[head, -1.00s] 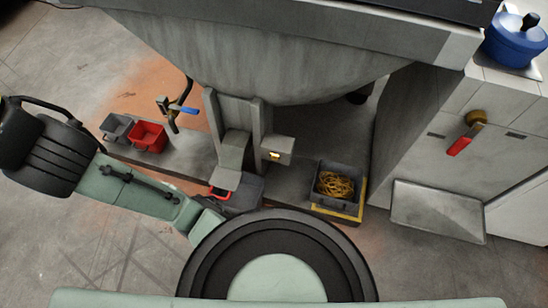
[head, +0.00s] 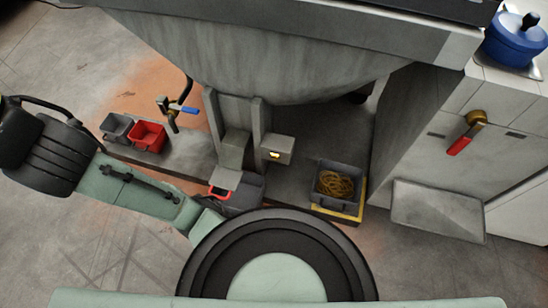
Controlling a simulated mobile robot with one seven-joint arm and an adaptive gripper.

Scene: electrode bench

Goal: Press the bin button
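A small pale grey box (head: 278,149) juts out beside the grey posts under the large grey hopper, in the middle of the head view. My arm comes in from the left and passes behind my round black part at the bottom. My gripper is not visible, so its state is hidden.
A grey bin (head: 117,127) and a red bin (head: 147,136) stand at the left. A bin of yellow-brown coils (head: 335,184) stands right of the box. A blue-handled valve (head: 184,109) is left of the posts. A red-handled valve (head: 466,137) is on the right wall.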

